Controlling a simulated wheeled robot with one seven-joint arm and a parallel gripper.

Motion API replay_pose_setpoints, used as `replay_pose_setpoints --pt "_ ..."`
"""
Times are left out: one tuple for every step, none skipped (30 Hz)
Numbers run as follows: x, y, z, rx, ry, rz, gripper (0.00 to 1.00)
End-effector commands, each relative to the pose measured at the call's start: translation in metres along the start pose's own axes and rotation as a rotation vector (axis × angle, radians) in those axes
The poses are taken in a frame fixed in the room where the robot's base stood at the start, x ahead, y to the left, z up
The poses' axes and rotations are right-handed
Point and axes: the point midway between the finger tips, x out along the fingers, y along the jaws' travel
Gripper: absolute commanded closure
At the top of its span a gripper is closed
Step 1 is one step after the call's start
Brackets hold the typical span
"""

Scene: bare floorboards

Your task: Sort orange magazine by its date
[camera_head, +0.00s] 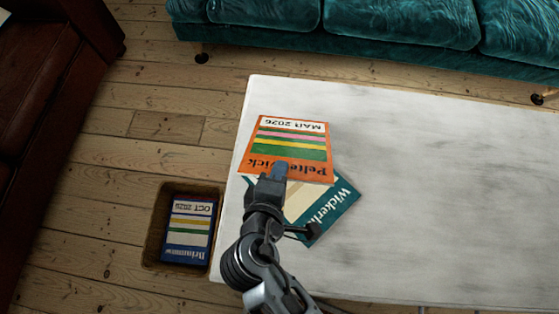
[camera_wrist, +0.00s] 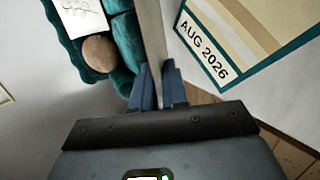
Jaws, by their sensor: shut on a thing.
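The orange magazine (camera_head: 288,150), marked MAR 2026, is held above the left end of the white marbled table (camera_head: 450,190). My gripper (camera_head: 279,170) is shut on its near edge, and the fingers cover part of its title. In the wrist view the magazine (camera_wrist: 153,40) shows as a thin edge-on strip between my blue fingertips (camera_wrist: 158,85). A teal and cream magazine (camera_head: 338,209) lies on the table, partly hidden by the orange one and my arm. The wrist view shows its date, AUG 2026 (camera_wrist: 204,50).
A brown basket (camera_head: 150,240) on the floorboards left of the table holds a blue magazine (camera_head: 188,230) marked OCT 2026. A teal sofa (camera_head: 390,25) stands behind the table. A dark brown leather seat (camera_head: 40,80) is at left. The table's right side is bare.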

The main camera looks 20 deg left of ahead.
Motion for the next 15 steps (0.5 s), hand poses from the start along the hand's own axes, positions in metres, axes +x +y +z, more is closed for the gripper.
replay_pose_setpoints --pt "0.003 -0.008 0.000 0.003 0.001 0.014 1.00" --pt "0.003 -0.010 0.000 0.004 0.001 0.023 1.00" --pt "0.003 -0.013 0.000 0.004 0.001 0.033 1.00" --pt "0.003 -0.016 0.000 0.005 0.002 0.041 1.00" --pt "0.003 -0.017 0.000 0.005 0.002 0.050 1.00" --pt "0.003 -0.020 -0.001 0.007 0.002 0.059 1.00" --pt "0.003 -0.022 -0.001 0.008 0.002 0.067 1.00" --pt "0.003 -0.024 -0.001 0.008 0.002 0.075 1.00" --pt "0.003 -0.026 -0.001 0.010 0.002 0.085 1.00" --pt "0.003 -0.028 -0.001 0.011 0.001 0.093 1.00" --pt "0.003 -0.030 0.000 0.012 0.001 0.100 1.00" --pt "0.003 -0.033 0.000 0.012 0.001 0.109 1.00" --pt "0.003 -0.035 0.000 0.013 0.001 0.118 1.00" --pt "0.003 -0.037 0.000 0.014 0.002 0.125 1.00" --pt "0.003 -0.039 -0.001 0.016 0.001 0.133 1.00"
